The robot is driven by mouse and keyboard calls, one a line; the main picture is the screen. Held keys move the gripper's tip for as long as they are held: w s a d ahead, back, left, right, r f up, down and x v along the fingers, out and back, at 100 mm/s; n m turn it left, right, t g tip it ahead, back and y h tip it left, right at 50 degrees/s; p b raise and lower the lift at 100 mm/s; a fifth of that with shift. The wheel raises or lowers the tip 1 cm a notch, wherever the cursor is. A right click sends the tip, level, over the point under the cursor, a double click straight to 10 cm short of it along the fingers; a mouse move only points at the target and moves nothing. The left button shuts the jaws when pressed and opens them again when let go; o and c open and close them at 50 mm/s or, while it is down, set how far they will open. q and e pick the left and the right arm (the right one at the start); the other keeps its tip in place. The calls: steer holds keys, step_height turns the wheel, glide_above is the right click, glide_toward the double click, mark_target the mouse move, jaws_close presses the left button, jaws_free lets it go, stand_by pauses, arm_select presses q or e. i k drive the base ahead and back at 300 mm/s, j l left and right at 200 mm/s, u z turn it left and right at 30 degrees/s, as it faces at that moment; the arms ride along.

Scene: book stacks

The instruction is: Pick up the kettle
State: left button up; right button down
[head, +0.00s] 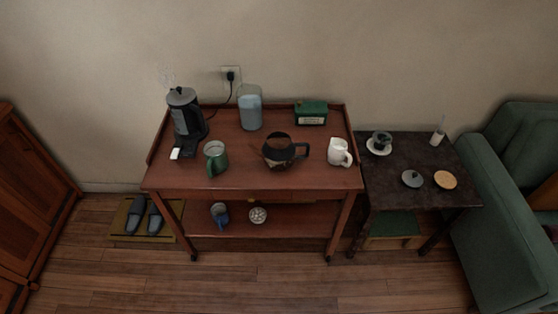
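The kettle (187,117) looks like the tall black and grey appliance at the back left of the red-brown wooden cart (235,172). It stands upright, with a grey lid and faint steam above it. A small white piece (175,153) shows at the front of its dark base. A dark glass pot (277,152) with a black handle on its right stands in the middle of the cart top. Neither of my grippers is in view.
A green mug (215,159), a water container (249,108), a green box (311,112) and a white jug (339,152) share the cart top. A black cord runs from the wall outlet (231,73) behind the cart. A dark side table (416,158) and green armchair (489,205) stand right.

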mark_target(188, 121)
steer(key=i+l+u, duration=0.15)
steer(key=i+l, duration=0.7)
steer(key=i, duration=0.1)
